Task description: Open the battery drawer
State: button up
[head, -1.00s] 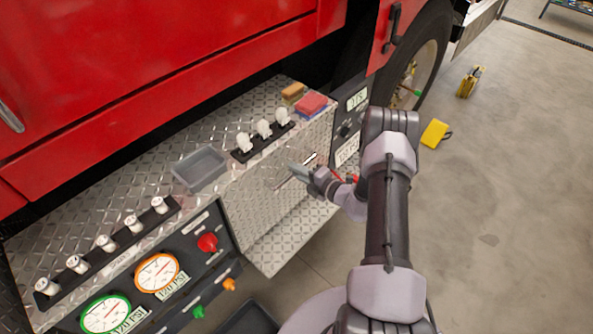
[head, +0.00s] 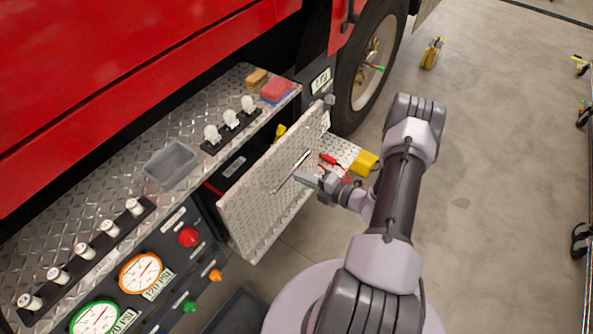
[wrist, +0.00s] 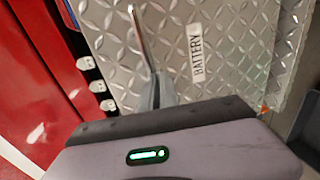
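The battery drawer's diamond-plate front (head: 250,205) stands out from the bumper at an angle in the head view, with a dark gap behind it. In the wrist view the front carries a "BATTERY" label (wrist: 196,53). A slim metal bar handle (head: 294,170) is on the front; it also shows in the wrist view (wrist: 140,38). My gripper (head: 307,179) is at the handle, and its narrow fingers (wrist: 161,92) look closed around the bar's near end. The exact contact is partly hidden by the gripper body.
A grey tray (head: 171,163), white knobs (head: 230,118) and a red sponge (head: 276,90) sit on the bumper top. Gauges (head: 140,273) are at lower left.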

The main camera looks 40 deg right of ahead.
jog(key=shift+w+a+r, duration=0.1)
jog(key=shift+w, duration=0.55)
jog(key=shift+s, duration=0.1)
jog(key=shift+s+r, duration=0.1)
jog(key=p+v, duration=0.4)
jog(key=v, duration=1.3)
jog(key=shift+s, duration=0.15)
